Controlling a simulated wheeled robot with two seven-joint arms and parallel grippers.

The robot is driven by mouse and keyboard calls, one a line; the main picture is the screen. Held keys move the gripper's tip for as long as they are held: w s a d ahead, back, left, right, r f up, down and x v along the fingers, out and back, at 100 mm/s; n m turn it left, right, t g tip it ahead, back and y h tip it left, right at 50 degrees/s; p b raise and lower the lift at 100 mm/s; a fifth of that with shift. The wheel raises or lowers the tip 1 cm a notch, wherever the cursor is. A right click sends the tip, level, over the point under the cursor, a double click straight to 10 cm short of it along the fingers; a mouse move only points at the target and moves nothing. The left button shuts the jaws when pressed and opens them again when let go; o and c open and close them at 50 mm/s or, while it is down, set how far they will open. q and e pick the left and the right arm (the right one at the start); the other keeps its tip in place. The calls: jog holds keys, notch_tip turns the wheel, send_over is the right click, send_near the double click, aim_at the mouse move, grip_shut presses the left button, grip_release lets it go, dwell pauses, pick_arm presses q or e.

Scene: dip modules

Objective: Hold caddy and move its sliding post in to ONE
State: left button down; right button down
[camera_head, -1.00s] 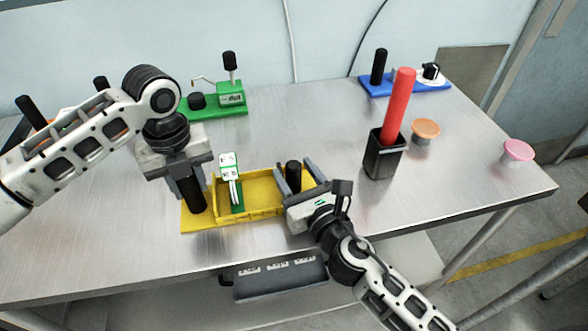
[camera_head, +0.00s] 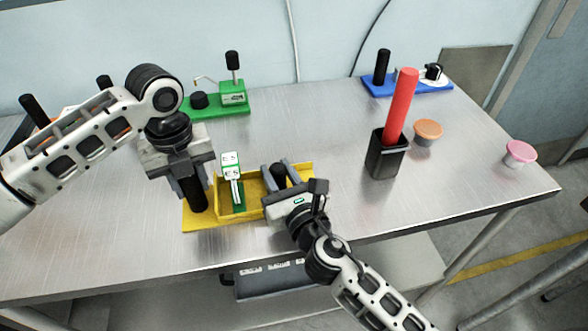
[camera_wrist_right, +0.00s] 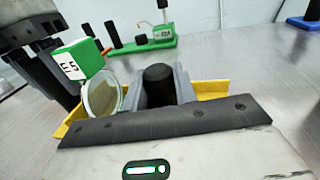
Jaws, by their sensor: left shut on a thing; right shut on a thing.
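The yellow caddy (camera_head: 305,179) lies on the metal table, with a black upright handle (camera_head: 197,200) at its left end. My left gripper (camera_head: 192,188) is shut on that handle from above. The black sliding post (camera_head: 279,171) stands in the caddy's right half and also shows in the right wrist view (camera_wrist_right: 158,85). My right gripper (camera_head: 281,173) is shut on the post, with a finger on each side. A green and white tag (camera_head: 231,166) on a stand rises in the caddy, left of the post. The post's foot is hidden by my right gripper.
A black cup (camera_head: 384,157) with a red rod (camera_head: 401,105) stands to the right. Beside it are an orange-topped knob (camera_head: 428,129) and a pink one (camera_head: 520,150). A green module (camera_head: 225,105) and a blue module (camera_head: 405,86) sit at the back.

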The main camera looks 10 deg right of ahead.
jog(key=shift+a, duration=0.85)
jog(key=c, duration=1.1)
grip_release()
jog(key=shift+d, duration=0.1)
jog(key=shift+r, duration=0.1)
notch_tip(320, 180, up, 10)
jog(key=shift+f, duration=0.1)
